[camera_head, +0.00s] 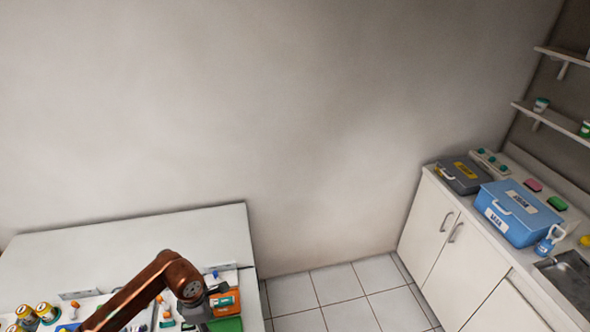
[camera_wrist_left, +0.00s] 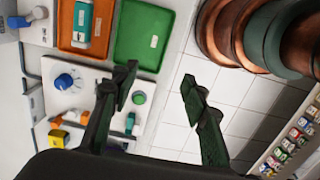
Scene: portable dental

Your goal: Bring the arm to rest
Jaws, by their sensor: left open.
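My left arm (camera_head: 140,292) comes in from the lower left of the head view, copper-coloured, over the white table (camera_head: 120,240). Its far end bends down beside the orange and green trays, and its fingers cannot be made out there. In the left wrist view my left gripper (camera_wrist_left: 160,92) is open, with its two dark fingers spread and nothing between them. Past the fingers are the table edge and the tiled floor. My right gripper is in neither view.
An orange tray (camera_wrist_left: 68,41) with a teal-and-white box and a green tray (camera_wrist_left: 140,52) lie on the table close to my gripper. Several jars (camera_head: 45,311) stand at the left. A counter with a blue box (camera_head: 515,215) is at the right; tiled floor (camera_head: 335,282) lies between.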

